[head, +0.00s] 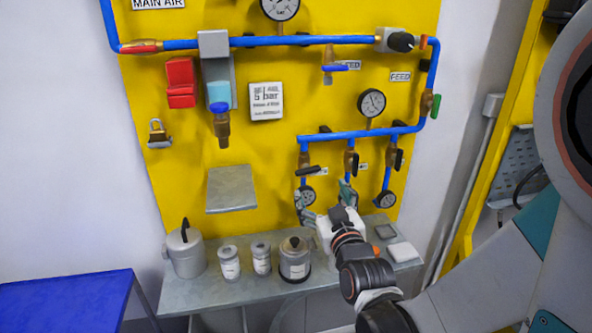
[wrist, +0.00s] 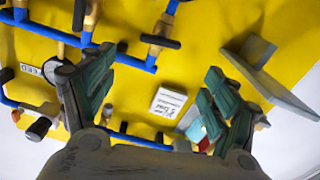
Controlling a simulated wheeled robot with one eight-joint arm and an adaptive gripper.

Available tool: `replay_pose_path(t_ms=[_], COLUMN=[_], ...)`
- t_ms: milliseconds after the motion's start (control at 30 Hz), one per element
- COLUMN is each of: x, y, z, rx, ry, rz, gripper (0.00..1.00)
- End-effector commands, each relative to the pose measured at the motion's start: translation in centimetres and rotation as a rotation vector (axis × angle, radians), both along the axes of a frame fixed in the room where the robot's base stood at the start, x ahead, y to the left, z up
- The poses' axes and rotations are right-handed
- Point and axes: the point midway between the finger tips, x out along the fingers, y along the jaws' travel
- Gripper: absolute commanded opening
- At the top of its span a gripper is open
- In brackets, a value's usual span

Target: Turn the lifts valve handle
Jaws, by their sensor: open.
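Three small brass valves with black handles hang in a row under the lower blue pipe. The left one (head: 307,170) has its handle lying sideways; the middle one (head: 354,161) and right one (head: 398,159) have theirs upright. Their labels are too small to read, so I cannot tell which is the lifts valve. My gripper (head: 324,196) is open and empty just below the left and middle valves. In the wrist view my gripper (wrist: 155,88) has its fingers wide apart; the sideways handle (wrist: 161,41) shows above the gap, apart from both fingers, and an upright handle (wrist: 79,15) is farther left.
A grey plate (head: 231,188) juts from the yellow board left of the gripper. Below, a bench (head: 225,290) holds a lidded pot (head: 185,250), small cans and a grey canister (head: 295,260).

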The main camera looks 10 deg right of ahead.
Motion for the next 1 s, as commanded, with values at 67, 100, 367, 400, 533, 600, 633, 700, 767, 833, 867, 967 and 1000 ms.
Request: replay_pose_path(t_ms=[67, 100, 367, 400, 533, 600, 633, 700, 767, 833, 867, 967, 1000], x=[0.9, 1.5, 6.6, 7.3, 9.8, 10.8, 11.3, 12.1, 12.7, 13.1, 13.2, 13.5, 13.5], y=[0.0, 0.0, 0.1, 0.1, 0.1, 0.1, 0.1, 0.1, 0.1, 0.1, 0.1, 0.1, 0.1], z=[0.0, 0.0, -0.1, -0.1, -0.1, -0.1, -0.1, -0.1, 0.0, 0.0, 0.0, 0.1, 0.1], rx=[0.000, 0.000, 0.000, 0.000, 0.000, 0.000, 0.000, 0.000, 0.000, 0.000, 0.000, 0.000, 0.000], ry=[0.000, 0.000, 0.001, 0.001, 0.002, 0.002, 0.002, 0.002, 0.002, 0.002, 0.002, 0.002, 0.002], rz=[0.000, 0.000, 0.001, 0.001, 0.002, 0.002, 0.002, 0.002, 0.002, 0.002, 0.002, 0.002, 0.002], gripper=[0.80, 0.80, 0.80, 0.80, 0.80, 0.80, 0.80, 0.80, 0.80, 0.80, 0.80, 0.80, 0.80])
